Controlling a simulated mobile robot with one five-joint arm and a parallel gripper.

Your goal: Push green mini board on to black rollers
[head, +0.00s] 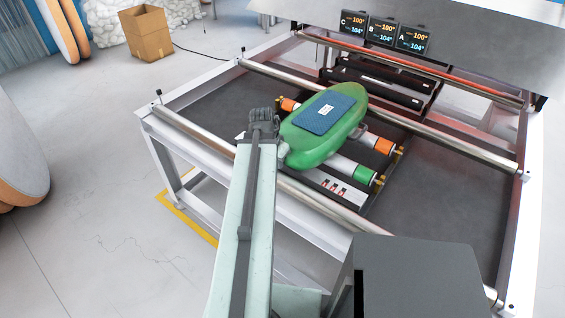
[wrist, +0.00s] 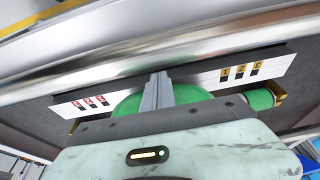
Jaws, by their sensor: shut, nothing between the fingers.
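The green mini board (head: 350,118), with a blue pad on top, lies over orange and green rollers in the middle of the frame. Its far end points toward dark bars at the back, which appear to be the black rollers (head: 385,82). My gripper (head: 263,122) is shut and empty at the board's near left side. I cannot tell whether it touches the board. In the wrist view the shut fingers (wrist: 157,92) stand in front of the green board (wrist: 190,93), which my wrist partly hides.
A green roller (head: 352,170) and an orange roller (head: 378,143) show beside the board. Long metal rollers (head: 450,137) cross the white frame. Three small displays (head: 381,31) stand at the back under a grey hood. A cardboard box (head: 147,33) sits on the floor at the left.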

